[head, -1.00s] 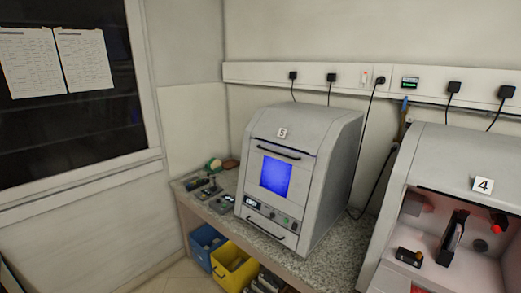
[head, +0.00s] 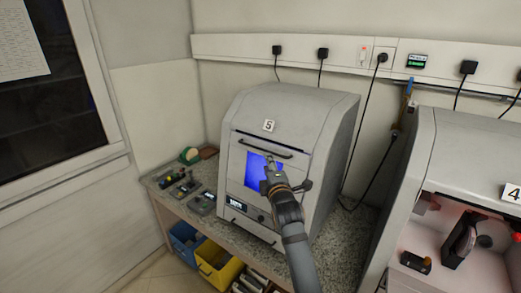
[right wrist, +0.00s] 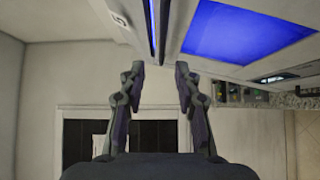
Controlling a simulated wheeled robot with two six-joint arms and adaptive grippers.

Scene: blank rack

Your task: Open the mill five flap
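Mill five (head: 325,130) is a grey cabinet with a "5" label on its sloped top. Its front flap (head: 236,168) looks shut, with a blue-lit window (head: 253,165) and a dark bar handle (head: 262,146) across its upper part. My right gripper (head: 269,163) is in front of the window, just below the handle in the head view; I cannot tell if it touches. In the right wrist view the fingers (right wrist: 160,72) are apart with nothing between them, and the blue window (right wrist: 245,30) is at upper right. My left gripper is not in view.
Mill four (head: 455,150) stands open at right. Small tools and devices (head: 203,203) lie on the granite bench left of mill five. Blue (head: 186,240) and yellow (head: 217,264) bins are below. Cables hang from the wall rail (head: 345,50).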

